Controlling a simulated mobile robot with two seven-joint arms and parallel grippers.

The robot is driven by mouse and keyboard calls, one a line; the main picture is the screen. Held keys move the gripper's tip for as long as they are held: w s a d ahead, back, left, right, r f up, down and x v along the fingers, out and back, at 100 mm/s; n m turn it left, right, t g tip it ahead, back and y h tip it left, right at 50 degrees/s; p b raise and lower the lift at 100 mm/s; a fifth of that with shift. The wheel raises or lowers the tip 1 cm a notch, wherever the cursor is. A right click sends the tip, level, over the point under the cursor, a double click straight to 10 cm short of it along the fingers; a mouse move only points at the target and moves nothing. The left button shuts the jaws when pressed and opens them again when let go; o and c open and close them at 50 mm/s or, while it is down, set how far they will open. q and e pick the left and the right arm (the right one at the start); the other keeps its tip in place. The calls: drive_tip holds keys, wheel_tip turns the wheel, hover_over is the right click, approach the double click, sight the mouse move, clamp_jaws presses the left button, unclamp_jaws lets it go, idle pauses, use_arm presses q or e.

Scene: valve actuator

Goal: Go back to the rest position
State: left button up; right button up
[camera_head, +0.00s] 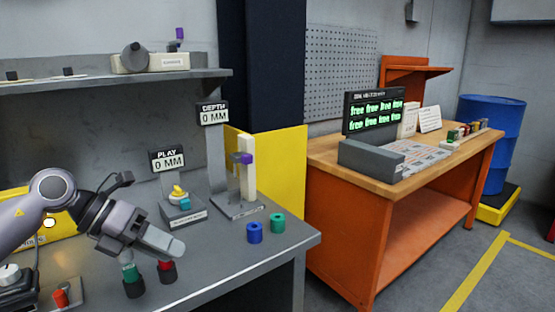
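My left gripper (172,245) is at the end of the arm from the left, over the grey workbench (222,280). Its fingers point right and slightly down, seen from the side, and I cannot tell whether they are open or shut. A green-topped piece (131,274) and a red-topped piece (167,271) stand in dark holders just below it. A play gauge (180,208) with a yellow knob stands behind the gripper, its display reading 0 MM. A depth gauge (240,185) stands to its right, also reading 0 MM. My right gripper is not in view.
A blue ring (255,233) and a green ring (278,223) stand near the bench's right edge. A shelf (110,84) hangs above the bench. An orange bench (345,230) with a screen (375,112) and a blue barrel (490,140) stand right. Floor at lower right is clear.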

use_arm(q)
drive_tip(key=s+d+f+n+t+h, duration=0.2)
drive_tip(key=d+f+n+t+h, duration=0.1)
drive_tip(key=d+n+h, duration=0.25)
drive_tip(key=s+d+f+n+t+h, duration=0.2)
drive_tip(key=d+n+t+h, duration=0.2)
drive_tip(key=d+n, duration=0.2)
drive_tip(key=s+a+f+n+t+y, duration=0.1)
drive_tip(key=a+f+n+t+y, duration=0.2)
drive_tip(key=f+n+y, duration=0.5)
drive_tip(key=s+a+f+n+t+y, duration=0.2)
drive_tip(key=f+n+t+y, duration=0.3)
drive_tip(key=n, duration=0.5)
drive_tip(key=s+a+f+n+g+y, duration=0.2)
drive_tip(key=s+f+n+g, duration=0.1)
drive_tip(key=s+f, duration=0.4)
drive_tip(key=s+a+f+n+g+y, duration=0.1)
drive_tip(key=s+a+f+n+g, duration=0.1)
drive_tip(key=s+f+n+g, duration=0.2)
drive_tip(key=s+f+n, duration=0.1)
drive_tip(key=s+f, duration=0.2)
drive_tip(key=f, duration=0.2)
drive_tip(key=shift+a+y, duration=0.15)
drive_tip(key=shift+y, duration=0.2)
drive_tip(key=shift+s+a, duration=0.1)
